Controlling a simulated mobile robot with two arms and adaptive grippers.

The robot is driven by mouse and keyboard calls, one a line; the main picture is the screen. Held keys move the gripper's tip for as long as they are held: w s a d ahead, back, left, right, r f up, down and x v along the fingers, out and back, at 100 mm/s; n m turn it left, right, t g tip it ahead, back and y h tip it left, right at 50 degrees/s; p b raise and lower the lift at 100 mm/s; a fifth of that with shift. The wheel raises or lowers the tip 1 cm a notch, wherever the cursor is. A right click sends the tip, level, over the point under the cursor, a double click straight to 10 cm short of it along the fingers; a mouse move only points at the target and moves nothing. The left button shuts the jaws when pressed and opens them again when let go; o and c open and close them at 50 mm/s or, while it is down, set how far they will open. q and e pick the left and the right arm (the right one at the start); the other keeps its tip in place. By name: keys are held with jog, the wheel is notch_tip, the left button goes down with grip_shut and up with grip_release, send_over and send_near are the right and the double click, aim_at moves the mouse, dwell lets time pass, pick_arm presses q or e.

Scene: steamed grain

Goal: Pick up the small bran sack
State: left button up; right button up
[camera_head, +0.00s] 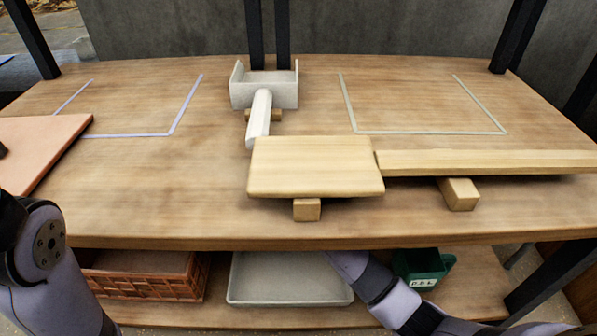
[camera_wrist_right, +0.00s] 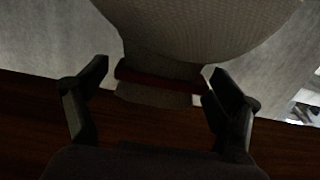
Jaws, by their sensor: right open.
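A pale woven sack (camera_wrist_right: 200,30) fills the top middle of the right wrist view, with a dark reddish band (camera_wrist_right: 150,78) around its narrow neck. My right gripper (camera_wrist_right: 157,74) is open, with one finger on each side of the banded neck. Whether either finger touches it I cannot tell. In the head view my right arm reaches below the table's front edge, and the tabletop hides its gripper and the sack. My left arm shows at the left, but its gripper is out of view.
The wooden tabletop (camera_head: 160,190) lies above a lower shelf with an orange crate (camera_head: 150,287), a grey tray (camera_head: 290,299) and a green bin (camera_head: 440,263). A white trough (camera_head: 265,95), wooden boards (camera_head: 318,165) and a pinkish board (camera_head: 45,140) are on top.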

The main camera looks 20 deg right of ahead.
jog(key=shift+c, duration=0.5)
jog(key=c, duration=1.9)
jog(key=shift+r, duration=0.35)
jog(key=shift+c, duration=0.2)
